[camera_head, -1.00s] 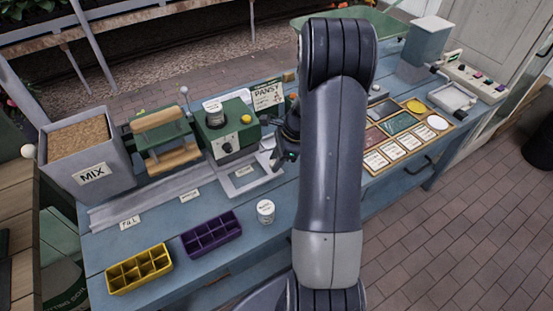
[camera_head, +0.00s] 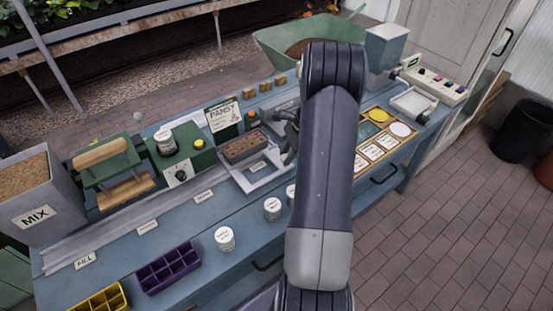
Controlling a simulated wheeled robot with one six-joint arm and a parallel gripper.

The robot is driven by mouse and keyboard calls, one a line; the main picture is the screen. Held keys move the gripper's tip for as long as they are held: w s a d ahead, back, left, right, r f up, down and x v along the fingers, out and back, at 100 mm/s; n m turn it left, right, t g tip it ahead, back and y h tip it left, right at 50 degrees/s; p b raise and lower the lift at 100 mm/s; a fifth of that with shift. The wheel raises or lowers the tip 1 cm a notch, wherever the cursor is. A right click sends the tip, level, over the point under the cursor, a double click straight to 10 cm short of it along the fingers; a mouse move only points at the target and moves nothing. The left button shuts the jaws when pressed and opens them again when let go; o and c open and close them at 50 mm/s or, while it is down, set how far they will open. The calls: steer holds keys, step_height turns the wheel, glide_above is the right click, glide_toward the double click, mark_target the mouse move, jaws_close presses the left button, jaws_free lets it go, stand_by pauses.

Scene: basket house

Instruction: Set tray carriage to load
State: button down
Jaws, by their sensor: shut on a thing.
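The tray carriage (camera_head: 281,168) is a pale grey frame on the bench rail, to the right of the green box with a knob (camera_head: 178,160). A seed tray filled with brown soil and reddish spots (camera_head: 246,146) sits on it. A small label lies at the carriage's front; its word is too small to read. My gripper (camera_head: 290,147) is at the carriage's right end, shut on it. My arm hides part of the fingers and the bench behind.
A green press (camera_head: 110,170) and the MIX bin (camera_head: 40,205) stand left. White jars (camera_head: 225,239) and a purple tray (camera_head: 167,265) line the front edge.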

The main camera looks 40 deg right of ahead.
steer(key=shift+d, duration=0.5)
steer(key=shift+w, duration=0.1)
steer(key=c, duration=1.1)
jaws_free()
steer(key=shift+d, duration=0.15)
steer(key=shift+r, duration=0.1)
steer(key=b+v, duration=0.1)
steer(key=v, duration=0.9)
steer(key=shift+r, duration=0.35)
